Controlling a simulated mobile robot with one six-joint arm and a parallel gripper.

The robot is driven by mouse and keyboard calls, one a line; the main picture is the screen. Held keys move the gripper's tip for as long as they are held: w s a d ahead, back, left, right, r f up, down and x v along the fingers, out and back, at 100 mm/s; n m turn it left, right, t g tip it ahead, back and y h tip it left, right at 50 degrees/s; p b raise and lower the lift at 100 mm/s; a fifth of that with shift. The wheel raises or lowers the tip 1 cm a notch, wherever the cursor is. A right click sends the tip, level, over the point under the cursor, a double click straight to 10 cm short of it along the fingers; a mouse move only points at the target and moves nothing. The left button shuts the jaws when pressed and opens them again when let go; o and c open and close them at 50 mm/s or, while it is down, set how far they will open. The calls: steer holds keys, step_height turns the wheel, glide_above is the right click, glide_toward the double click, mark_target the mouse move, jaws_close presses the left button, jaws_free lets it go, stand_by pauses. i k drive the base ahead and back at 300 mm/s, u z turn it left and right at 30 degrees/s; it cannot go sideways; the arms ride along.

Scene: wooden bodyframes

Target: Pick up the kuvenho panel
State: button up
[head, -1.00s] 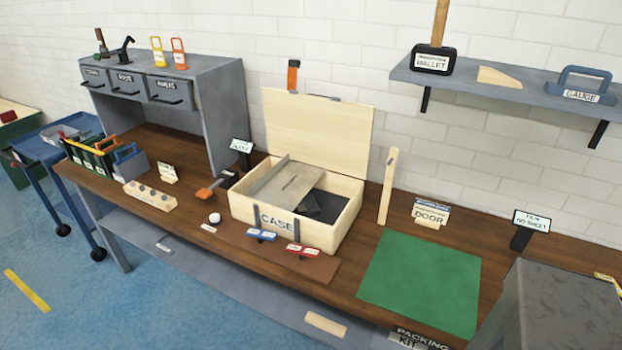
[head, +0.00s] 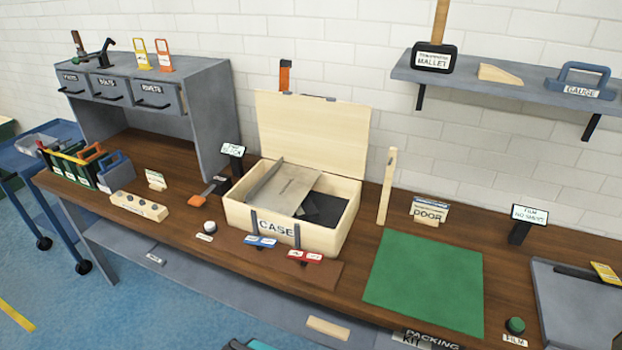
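No label that I can read says kuvenho, so I cannot tell which piece is the kuvenho panel. An open wooden case (head: 240,215) marked CASE stands on the bench, its pale lid (head: 313,135) raised at the back. Inside lies a flat, pale grey-brown panel (head: 285,187), with a narrow grey strip along its left side and dark pieces (head: 325,208) at its right. A thin wooden strip (head: 386,187) stands upright right of the case, near a sign reading DOOR (head: 429,212).
A green mat (head: 425,280) lies clear on the wooden bench. A grey slab (head: 580,305) and green knob (head: 515,325) are at the right. Blue and red tags (head: 305,256) sit before the case. A wall shelf (head: 500,85) holds a mallet and gauge. A teal-and-dark object (head: 250,345) is cut off below.

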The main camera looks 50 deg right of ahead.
mark_target(282, 189)
steer(key=u, duration=0.45)
steer(key=k, duration=0.15)
steer(key=z, duration=1.7)
steer(key=k, duration=0.9)
steer(key=u, duration=0.2)
steer(key=i, duration=0.9)
steer(key=z, duration=0.05)
